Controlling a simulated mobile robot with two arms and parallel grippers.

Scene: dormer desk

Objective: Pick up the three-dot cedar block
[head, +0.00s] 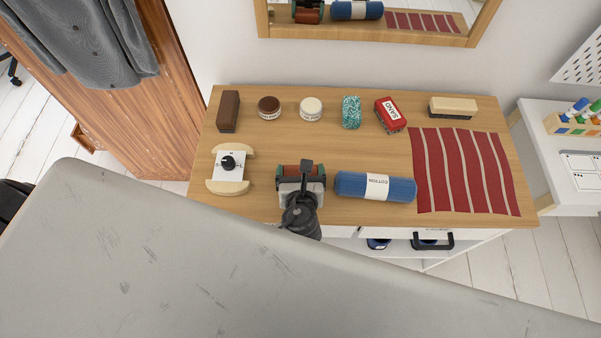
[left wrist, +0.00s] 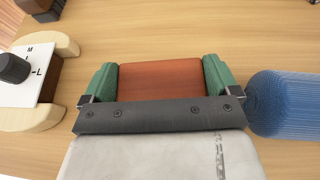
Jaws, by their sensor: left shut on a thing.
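A reddish-brown wooden block (head: 291,170), which looks like the cedar block, is at the front of the desk's middle. My left gripper (head: 300,172) is shut on it, with a green pad on each side. In the left wrist view the block (left wrist: 160,78) sits between the green finger pads. No dots show on its visible faces. I cannot tell whether it touches the desk. My right gripper is not in view.
A blue cotton roll (head: 349,186) lies close right of my gripper; a block with a dial (head: 227,168) stands left. A dark brown block (head: 228,112), two round tins, a teal sponge (head: 351,112), a red SAND box (head: 390,115) and a brush (head: 452,107) line the back. Red strips (head: 433,170) lie right.

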